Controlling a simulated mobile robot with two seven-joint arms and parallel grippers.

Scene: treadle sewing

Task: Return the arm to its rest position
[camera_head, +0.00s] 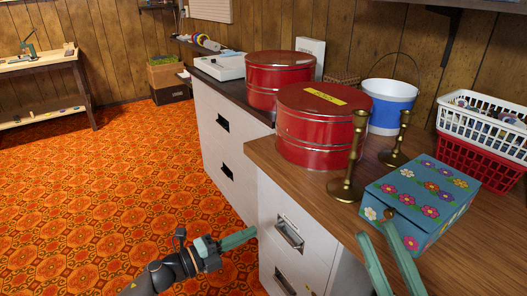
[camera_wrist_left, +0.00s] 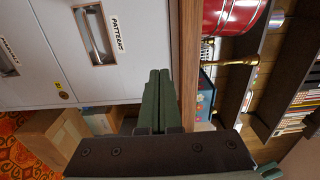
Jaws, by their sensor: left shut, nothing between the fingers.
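My left gripper (camera_head: 250,234) is shut and empty, out over the orange carpet to the left of the white filing cabinet (camera_head: 285,215). In the left wrist view its two green fingers (camera_wrist_left: 158,75) lie together, beside the cabinet's front and the wooden top's edge. My right gripper (camera_head: 373,231) comes in at the bottom right with its green fingers apart, in front of the blue flowered box (camera_head: 448,192). Nothing shows between them. A small brown knob (camera_head: 388,213) shows near its tips; I cannot tell if they touch it.
Two red tins (camera_head: 318,138) (camera_head: 277,84), brass candlesticks (camera_head: 350,160) and a white-and-blue bucket (camera_head: 390,101) stand on the cabinet tops. White and red baskets (camera_head: 478,160) stack at the right. Cardboard boxes (camera_wrist_left: 52,135) sit below in the left wrist view. The carpet (camera_head: 110,180) at left is clear.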

